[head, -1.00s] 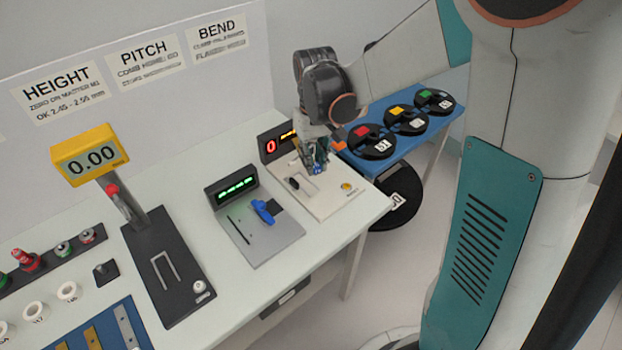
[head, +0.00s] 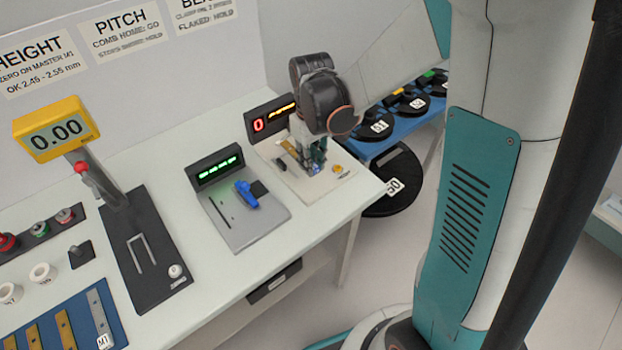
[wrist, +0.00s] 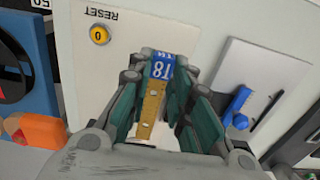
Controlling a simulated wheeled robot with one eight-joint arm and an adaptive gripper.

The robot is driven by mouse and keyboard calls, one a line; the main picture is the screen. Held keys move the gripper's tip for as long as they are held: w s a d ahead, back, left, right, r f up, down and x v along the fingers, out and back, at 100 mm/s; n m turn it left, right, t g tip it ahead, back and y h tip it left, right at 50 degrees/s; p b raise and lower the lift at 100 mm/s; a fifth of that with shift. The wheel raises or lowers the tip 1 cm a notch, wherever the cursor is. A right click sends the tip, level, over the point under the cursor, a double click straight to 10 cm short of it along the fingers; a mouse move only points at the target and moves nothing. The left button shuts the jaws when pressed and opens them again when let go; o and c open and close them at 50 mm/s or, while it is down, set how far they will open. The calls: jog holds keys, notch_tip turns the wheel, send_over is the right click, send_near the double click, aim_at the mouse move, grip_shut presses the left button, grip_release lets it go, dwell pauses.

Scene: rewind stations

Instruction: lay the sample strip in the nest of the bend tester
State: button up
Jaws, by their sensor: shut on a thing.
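The sample strip is brass-yellow with a blue numbered end label; it shows in the wrist view (wrist: 153,100). My gripper (wrist: 160,68) is shut on the strip, with its fingers on both sides of the labelled end. In the head view my gripper (head: 315,166) is low over the plate of the bend tester (head: 335,188). The tester has a red "0" display (head: 262,125) behind and a yellow reset button (wrist: 99,34). The nest is hidden by my gripper, and I cannot tell whether the strip touches it.
The pitch tester (head: 240,228) with its blue handle (head: 246,194) stands close to the left. The height gauge (head: 145,258) is farther left. A blue side table (head: 405,125) with black reels is beyond the bench's right end. An orange block (wrist: 40,130) lies near it.

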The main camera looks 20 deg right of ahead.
aim_at(311, 184)
jog(key=shift+f+b, duration=0.9)
jog(key=shift+f, duration=2)
jog(key=shift+f, duration=0.15)
jog(key=o, duration=0.9)
